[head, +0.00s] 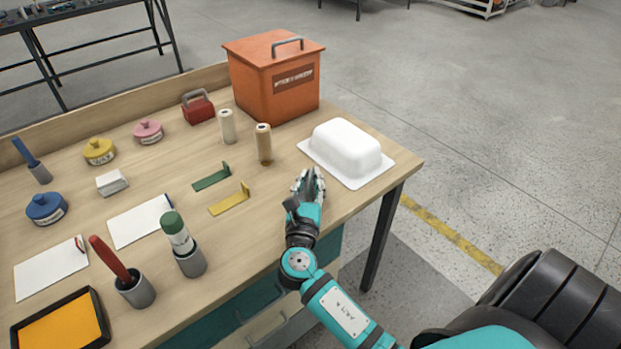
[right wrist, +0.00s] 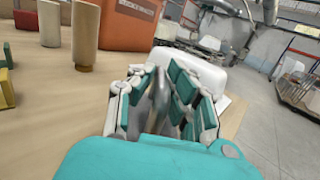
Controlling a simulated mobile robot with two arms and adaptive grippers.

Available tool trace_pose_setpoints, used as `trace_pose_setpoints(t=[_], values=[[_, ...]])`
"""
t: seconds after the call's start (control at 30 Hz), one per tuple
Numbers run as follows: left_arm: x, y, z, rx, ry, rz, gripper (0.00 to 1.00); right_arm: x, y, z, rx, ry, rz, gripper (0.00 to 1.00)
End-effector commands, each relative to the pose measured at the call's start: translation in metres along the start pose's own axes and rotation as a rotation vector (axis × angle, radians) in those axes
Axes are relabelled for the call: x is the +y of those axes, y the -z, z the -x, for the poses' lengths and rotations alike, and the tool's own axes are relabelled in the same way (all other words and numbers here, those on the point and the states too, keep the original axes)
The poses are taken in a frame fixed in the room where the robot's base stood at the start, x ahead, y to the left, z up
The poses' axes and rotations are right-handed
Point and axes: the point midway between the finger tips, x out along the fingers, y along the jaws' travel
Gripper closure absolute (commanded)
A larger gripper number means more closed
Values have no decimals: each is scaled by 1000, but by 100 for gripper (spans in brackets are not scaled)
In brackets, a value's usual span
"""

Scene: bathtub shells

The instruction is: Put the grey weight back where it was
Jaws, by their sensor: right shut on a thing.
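My right gripper (head: 309,178) is over the right front part of the workbench, close to the white moulded shell (head: 346,148). In the right wrist view its fingers (right wrist: 163,92) are closed around a grey piece (right wrist: 160,100), mostly hidden between them; it looks like the grey weight. The fingers hide its shape and whether it touches the bench. My left gripper is not in view.
An orange lidded box (head: 275,85) stands at the back. A cream cylinder (head: 227,127) and a tan cylinder (head: 264,145) stand left of the shell. Green (head: 212,178) and yellow (head: 230,203) brackets lie left of the gripper. Cups with tools stand at front left.

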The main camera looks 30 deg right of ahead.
Motion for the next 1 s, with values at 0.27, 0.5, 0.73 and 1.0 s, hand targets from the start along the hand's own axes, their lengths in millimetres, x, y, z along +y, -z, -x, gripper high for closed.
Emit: trace_pose_setpoints(t=[0.27,0.5,0.73,1.0], values=[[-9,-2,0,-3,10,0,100,-1,1,0,-1,1,1,64],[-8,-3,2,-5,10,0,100,-1,-3,-1,-2,2,0,64],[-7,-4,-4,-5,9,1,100,0,0,33,1,-1,0,64],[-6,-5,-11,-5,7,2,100,0,0,90,3,-1,-1,64]])
